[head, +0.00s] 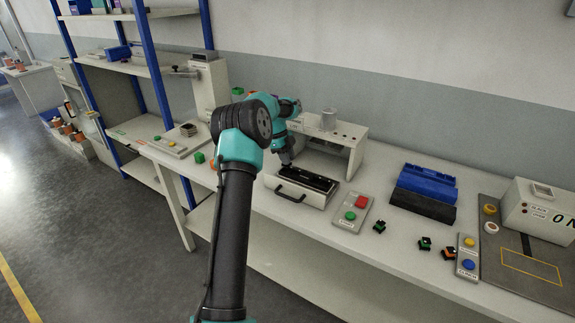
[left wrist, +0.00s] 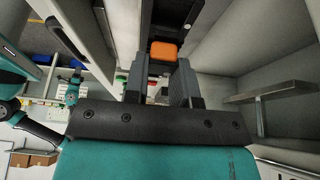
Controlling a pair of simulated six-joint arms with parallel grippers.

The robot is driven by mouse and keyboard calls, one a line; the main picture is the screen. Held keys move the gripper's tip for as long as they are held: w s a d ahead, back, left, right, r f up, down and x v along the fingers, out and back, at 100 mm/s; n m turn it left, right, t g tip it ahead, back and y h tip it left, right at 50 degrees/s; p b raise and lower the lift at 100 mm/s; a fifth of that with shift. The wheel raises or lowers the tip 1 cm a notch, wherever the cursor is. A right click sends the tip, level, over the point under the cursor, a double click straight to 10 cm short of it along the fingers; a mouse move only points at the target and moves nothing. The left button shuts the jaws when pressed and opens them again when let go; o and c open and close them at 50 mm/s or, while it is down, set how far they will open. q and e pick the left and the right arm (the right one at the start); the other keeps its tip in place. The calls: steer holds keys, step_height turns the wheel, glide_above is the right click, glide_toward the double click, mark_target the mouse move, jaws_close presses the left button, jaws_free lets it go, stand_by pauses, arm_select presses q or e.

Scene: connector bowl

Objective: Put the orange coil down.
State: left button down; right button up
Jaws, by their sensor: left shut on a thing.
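My left gripper (head: 286,164) is above the back left end of a black-topped fixture with a front handle (head: 305,190). In the left wrist view, the orange coil (left wrist: 163,51) is a small block with rounded corners between the fingertips of my left gripper (left wrist: 163,64), which is shut on it. In the head view the held coil cannot be made out at the gripper's tip. Whether it touches the fixture cannot be told. My right gripper is not in view.
A white machine housing (head: 345,135) stands behind the fixture. A panel with red and green buttons (head: 352,212) is to its right, then small green-black connectors (head: 379,227) and a blue bin (head: 427,183). A green block (head: 199,157) is left of my arm. Bare bench lies between the connectors.

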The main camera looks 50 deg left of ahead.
arm_select(q)
steer(key=shift+w+a, duration=0.1)
steer(key=shift+a, duration=0.05)
steer(key=shift+f, duration=1.75)
steer(key=c, duration=1)
jaws_free()
steer(key=shift+f, duration=0.15)
steer(key=shift+o, duration=0.3)
steer(key=v, duration=1.2)
